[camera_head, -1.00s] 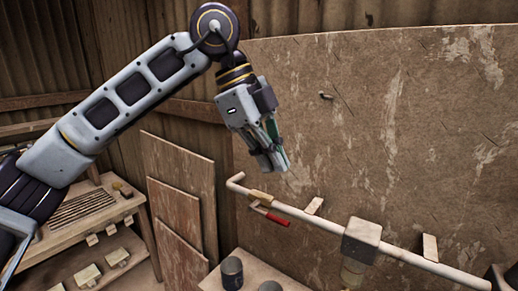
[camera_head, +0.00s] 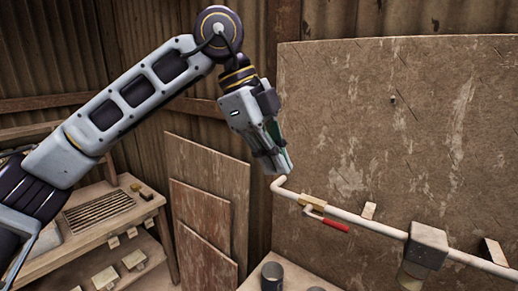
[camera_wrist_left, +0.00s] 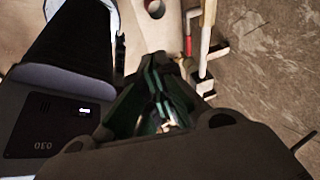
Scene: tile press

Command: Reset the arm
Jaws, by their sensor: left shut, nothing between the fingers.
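My left arm comes in from the left in the head view, raised, with the forearm bent down at the wrist. My left gripper (camera_head: 281,166) points downward, shut and empty, in front of the wooden wall panel. Its tips appear just above the bent left end of the white pipe (camera_head: 362,220); I cannot tell the depth between them. The left wrist view also shows the closed fingers (camera_wrist_left: 165,115). My right gripper is in neither view.
The pipe carries a red-handled valve (camera_head: 328,221) and a grey block (camera_head: 427,245). A dark can (camera_head: 272,277) stands on a low table below. Boards (camera_head: 205,205) lean on the wall. A wooden shelf (camera_head: 105,212) with small blocks stands at the left.

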